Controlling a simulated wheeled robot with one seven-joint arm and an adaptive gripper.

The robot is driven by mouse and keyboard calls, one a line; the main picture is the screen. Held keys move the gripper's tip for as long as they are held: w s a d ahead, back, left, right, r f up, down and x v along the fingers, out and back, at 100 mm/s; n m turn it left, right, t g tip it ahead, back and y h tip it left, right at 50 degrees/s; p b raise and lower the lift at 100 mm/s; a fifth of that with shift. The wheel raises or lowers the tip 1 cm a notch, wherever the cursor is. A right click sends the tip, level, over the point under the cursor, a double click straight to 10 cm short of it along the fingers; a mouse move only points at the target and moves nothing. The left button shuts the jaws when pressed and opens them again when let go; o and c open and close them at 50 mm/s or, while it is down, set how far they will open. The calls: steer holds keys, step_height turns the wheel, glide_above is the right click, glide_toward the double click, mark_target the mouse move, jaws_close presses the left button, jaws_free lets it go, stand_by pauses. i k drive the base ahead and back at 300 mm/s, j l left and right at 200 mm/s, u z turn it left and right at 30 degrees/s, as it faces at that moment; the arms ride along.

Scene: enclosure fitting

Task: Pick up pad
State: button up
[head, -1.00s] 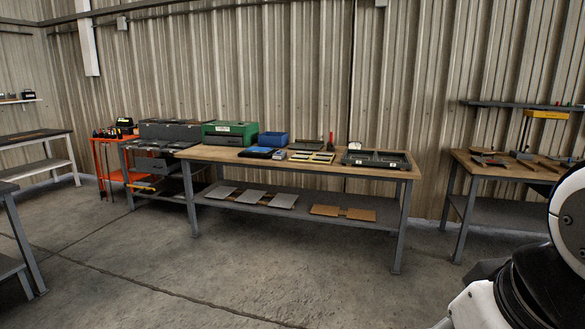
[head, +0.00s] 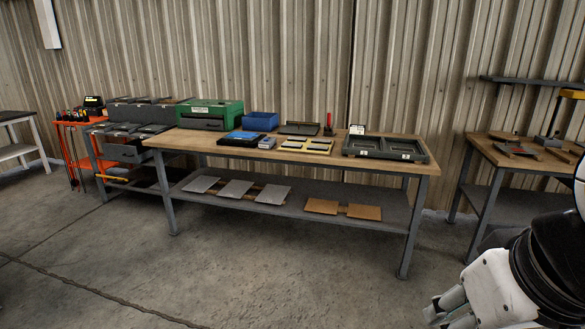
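I cannot tell for sure which thing is the pad. On the wooden-topped workbench (head: 340,163) a flat blue piece (head: 243,135) lies on a dark flat case (head: 236,142). To its right is a tray with pale yellow-edged flat pieces (head: 306,145). A dark grey open tray (head: 386,148) with compartments stands at the right end. My gripper (head: 447,309) shows partly at the bottom right edge, low and well apart from the bench. Its fingers are too small and cut off to tell open from shut.
A green box (head: 210,113) and a blue bin (head: 261,121) stand at the bench's back. A second bench (head: 525,165) stands right, an orange cart (head: 80,142) left.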

mark_target(316, 147)
steer(key=i, duration=2)
steer(key=i+j+z, duration=0.1)
steer(key=i+z, duration=0.15)
steer(key=i, duration=0.3)
steer(key=i+j+z, duration=0.25)
steer(key=i, duration=0.25)
steer(key=i+j+z, duration=0.25)
steer(key=i, duration=0.3)
steer(key=i+j+z, duration=0.25)
steer(key=i, duration=0.2)
